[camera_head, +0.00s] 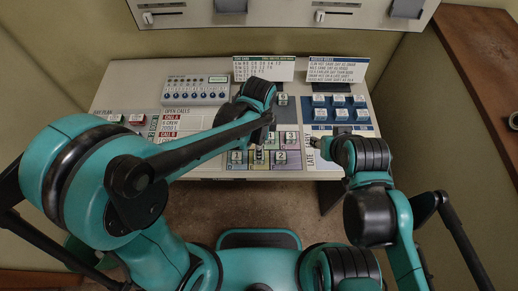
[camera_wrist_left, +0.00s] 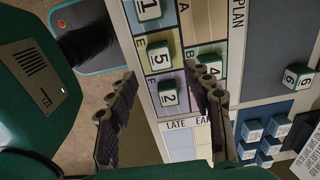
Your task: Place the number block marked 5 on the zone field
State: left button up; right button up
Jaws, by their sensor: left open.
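The number block marked 5 (camera_wrist_left: 160,58) is a green block with a white top. It sits on a lettered field of the console panel, between the blocks marked 1 (camera_wrist_left: 148,10) and 2 (camera_wrist_left: 168,93). The block marked 4 (camera_wrist_left: 208,68) is beside them, near one finger. My left gripper (camera_wrist_left: 165,88) is open and empty above these blocks, fingers spread either side of the 5 and 2 columns. In the head view its forearm hides much of it. My right gripper (camera_head: 311,142) is near the LATE label; its jaws are too small to read. I cannot tell which field is the zone field.
Several blue blocks (camera_head: 340,114) stand on the right of the console. My right arm is close to the panel's right side.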

pick_arm(q)
jog(key=s+a+r+n+t, duration=0.2)
jog(key=a+r+n, duration=0.4)
jog(key=a+n, duration=0.3)
jog(key=s+a+r+n+t, duration=0.3)
jog(key=a+r+n+t, duration=0.2)
jog(key=a+n, duration=0.4)
jog(key=shift+r+p, duration=0.45)
jog(key=shift+r, duration=0.4)
jog(key=shift+s+d+f, duration=0.1)
